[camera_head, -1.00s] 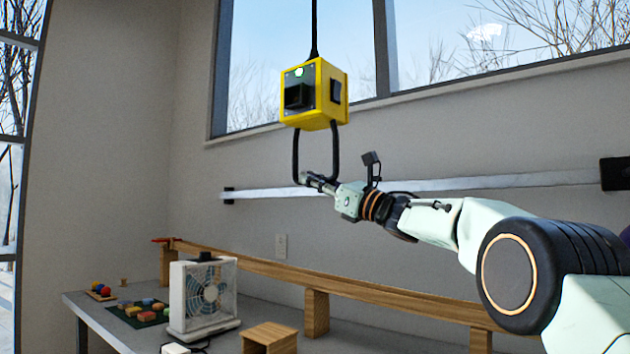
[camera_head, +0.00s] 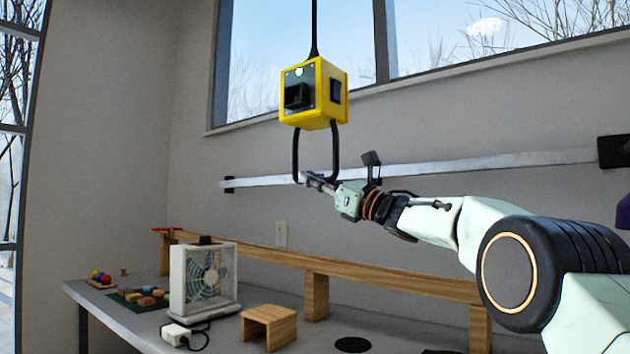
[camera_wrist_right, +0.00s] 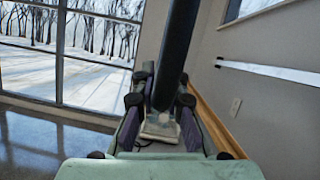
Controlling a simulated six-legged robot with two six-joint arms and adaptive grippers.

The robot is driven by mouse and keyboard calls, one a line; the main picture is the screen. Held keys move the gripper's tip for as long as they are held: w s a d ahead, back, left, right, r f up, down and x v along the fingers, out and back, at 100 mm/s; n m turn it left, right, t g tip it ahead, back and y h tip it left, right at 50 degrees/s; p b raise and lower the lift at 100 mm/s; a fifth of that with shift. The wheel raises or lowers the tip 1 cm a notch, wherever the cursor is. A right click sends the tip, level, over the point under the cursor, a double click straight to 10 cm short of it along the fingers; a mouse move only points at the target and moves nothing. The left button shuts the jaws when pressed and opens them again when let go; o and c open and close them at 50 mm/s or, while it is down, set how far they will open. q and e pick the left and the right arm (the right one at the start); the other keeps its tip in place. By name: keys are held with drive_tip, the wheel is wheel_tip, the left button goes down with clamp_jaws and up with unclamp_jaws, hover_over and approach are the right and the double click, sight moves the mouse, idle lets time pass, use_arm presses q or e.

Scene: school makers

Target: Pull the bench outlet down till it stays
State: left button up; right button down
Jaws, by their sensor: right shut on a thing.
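The bench outlet (camera_head: 314,93) is a yellow box with a black socket face, a small green light and a black side switch. It hangs from a black cable (camera_head: 314,30) in front of the window. A black U-shaped handle (camera_head: 295,155) hangs under it. My right gripper (camera_head: 313,180) is shut on the bottom of this handle. In the right wrist view, the dark handle bar (camera_wrist_right: 177,55) runs between the fingers of the right gripper (camera_wrist_right: 160,108). The fingers hide part of the handle. My left gripper is not in view.
A pale wall rail (camera_head: 450,168) lies behind my right arm.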

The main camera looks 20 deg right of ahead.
drive_tip(key=c, duration=1.4)
unclamp_jaws()
drive_tip(key=shift+w+a+f, duration=0.15)
drive_tip(key=shift+w+f, duration=0.1)
drive_tip(key=shift+o, duration=0.2)
drive_tip(key=shift+s+r, duration=0.2)
drive_tip(key=shift+s, duration=0.05)
drive_tip(key=shift+d+f, duration=0.2)
drive_tip(key=shift+d, duration=0.1)
drive_tip(key=v, duration=1.1)
drive_tip(key=shift+s, duration=0.35)
drive_tip(key=shift+d, duration=0.15)
